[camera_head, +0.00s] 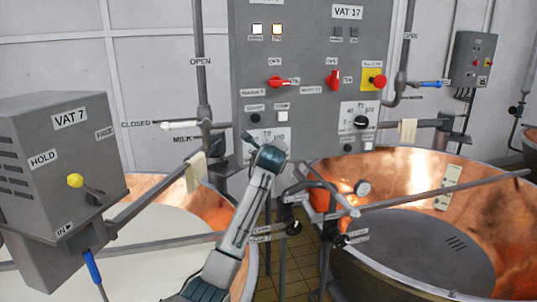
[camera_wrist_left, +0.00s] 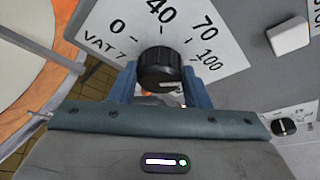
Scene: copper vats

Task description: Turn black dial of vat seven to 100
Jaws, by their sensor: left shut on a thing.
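The black dial of vat seven (camera_wrist_left: 160,70) shows in the left wrist view on a white plate (camera_wrist_left: 205,25) marked 0, 40, 70, 100 and VAT 7. My left gripper (camera_wrist_left: 160,76) has a blue-grey finger on either side of the dial and is shut on it. I cannot make out a pointer mark on the dial. In the head view my left gripper (camera_head: 262,150) reaches up to the panel's lower left and hides the dial; part of its plate (camera_head: 268,132) shows. My right gripper is not in view.
The grey panel (camera_head: 300,50) also carries red switches (camera_head: 332,80), a yellow-backed red button (camera_head: 378,81) and a second black dial (camera_head: 361,122) at right. Copper vats (camera_head: 420,180) stand below, with pipes and valves (camera_head: 292,198) between them. A grey VAT 7 box (camera_head: 60,150) stands at left.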

